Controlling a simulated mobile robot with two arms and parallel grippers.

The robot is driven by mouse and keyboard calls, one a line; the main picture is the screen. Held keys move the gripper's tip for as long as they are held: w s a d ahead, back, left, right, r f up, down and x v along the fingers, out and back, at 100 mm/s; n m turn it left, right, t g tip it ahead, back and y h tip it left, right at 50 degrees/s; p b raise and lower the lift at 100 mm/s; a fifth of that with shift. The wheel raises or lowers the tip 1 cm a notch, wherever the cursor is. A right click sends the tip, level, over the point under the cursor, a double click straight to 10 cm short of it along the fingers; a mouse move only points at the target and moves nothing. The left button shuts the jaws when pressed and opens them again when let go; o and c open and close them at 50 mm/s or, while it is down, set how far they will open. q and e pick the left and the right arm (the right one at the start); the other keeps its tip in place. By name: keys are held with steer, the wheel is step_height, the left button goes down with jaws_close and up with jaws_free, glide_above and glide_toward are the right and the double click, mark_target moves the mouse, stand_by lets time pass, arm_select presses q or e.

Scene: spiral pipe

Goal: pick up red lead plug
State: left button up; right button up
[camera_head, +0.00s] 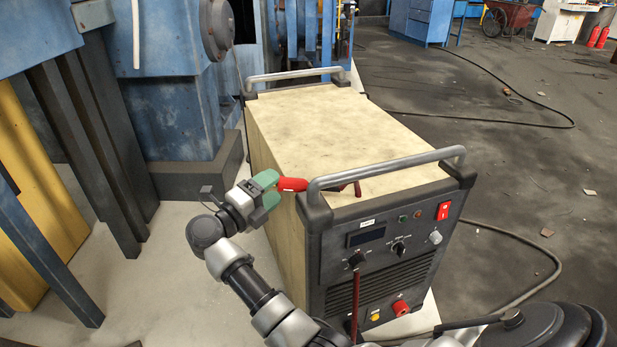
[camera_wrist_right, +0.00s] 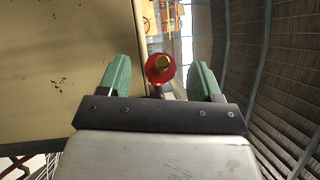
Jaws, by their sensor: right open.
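The red lead plug (camera_head: 292,184) lies at the near left top edge of the welding machine (camera_head: 330,130), beside the front handle. My right gripper (camera_head: 271,187), with green fingers, is right by the plug's left end. In the right wrist view the plug (camera_wrist_right: 160,70) shows end-on with a brass tip, between the fingers of my right gripper (camera_wrist_right: 160,80). The fingers are open, with a gap on each side of the plug. A short red piece shows past the handle, and a red lead (camera_head: 355,305) hangs down the front panel. My left gripper is not in view.
The metal front handle (camera_head: 385,167) arches over the top close to the plug. The front panel has knobs, a red switch (camera_head: 443,210) and a red socket (camera_head: 400,307). Blue machinery (camera_head: 175,110) stands to the left. Dark cables lie on the open floor at right.

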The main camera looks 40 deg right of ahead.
steer(key=shift+w+d, duration=0.1)
steer(key=shift+d, duration=0.45)
steer(key=shift+a, duration=0.2)
steer(key=shift+a+r, duration=0.15)
steer(key=shift+a, duration=0.05)
steer(key=shift+c, duration=3.4)
steer(key=c, duration=0.4)
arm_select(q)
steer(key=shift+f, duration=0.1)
arm_select(e)
steer(key=w+d+r, duration=0.5)
steer(key=d+r, duration=0.5)
steer(key=r, duration=0.1)
steer(key=shift+d, duration=0.3)
